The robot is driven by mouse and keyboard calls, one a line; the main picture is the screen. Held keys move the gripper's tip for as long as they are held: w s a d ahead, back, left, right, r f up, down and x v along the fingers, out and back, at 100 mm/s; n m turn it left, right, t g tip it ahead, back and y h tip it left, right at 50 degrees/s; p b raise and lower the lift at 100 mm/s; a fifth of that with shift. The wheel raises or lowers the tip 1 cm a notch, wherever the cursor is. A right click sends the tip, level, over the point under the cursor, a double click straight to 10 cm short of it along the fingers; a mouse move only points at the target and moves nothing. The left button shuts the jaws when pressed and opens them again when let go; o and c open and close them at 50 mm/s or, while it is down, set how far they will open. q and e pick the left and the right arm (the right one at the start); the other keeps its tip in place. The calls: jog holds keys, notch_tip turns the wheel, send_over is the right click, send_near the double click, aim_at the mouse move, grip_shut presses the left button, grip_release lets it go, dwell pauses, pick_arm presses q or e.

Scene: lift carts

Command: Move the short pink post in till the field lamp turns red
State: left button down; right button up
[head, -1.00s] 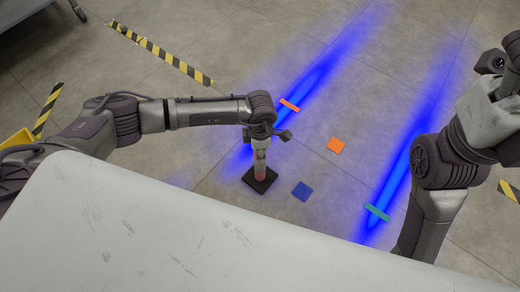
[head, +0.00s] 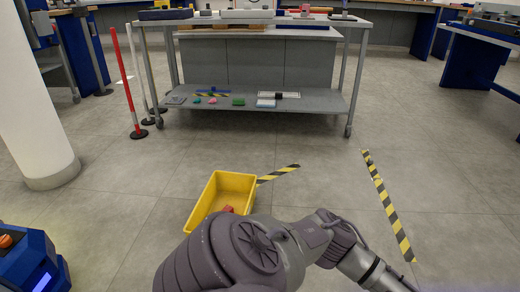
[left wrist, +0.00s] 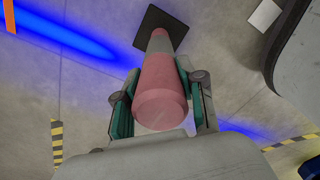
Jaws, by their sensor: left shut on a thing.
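The short pink post (left wrist: 162,85) stands out in the left wrist view, pink with a paler band near its square black base (left wrist: 165,22). My left gripper (left wrist: 157,75) is shut on it, one green-padded finger on each side. Whether the base rests on the floor is hard to tell from this view. A blue light stripe (left wrist: 70,38) runs along the floor left of the post, and blue light shows again to its lower right. The head view shows part of my left arm but neither gripper. I cannot pick out the field lamp with certainty.
In the head view, a yellow bin (head: 196,213) holds a red piece. Striped floor tapes (head: 388,205) lie to its right. A grey cart (head: 345,100) stands behind. A red-and-white post (head: 131,85) stands left of it. A blue unit (head: 50,262) has a lit panel.

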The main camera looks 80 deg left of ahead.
pick_arm(q)
jog(key=shift+f, duration=0.25)
dwell(0.7)
jog(key=c, duration=0.6)
grip_release()
notch_tip(320, 180, up, 12)
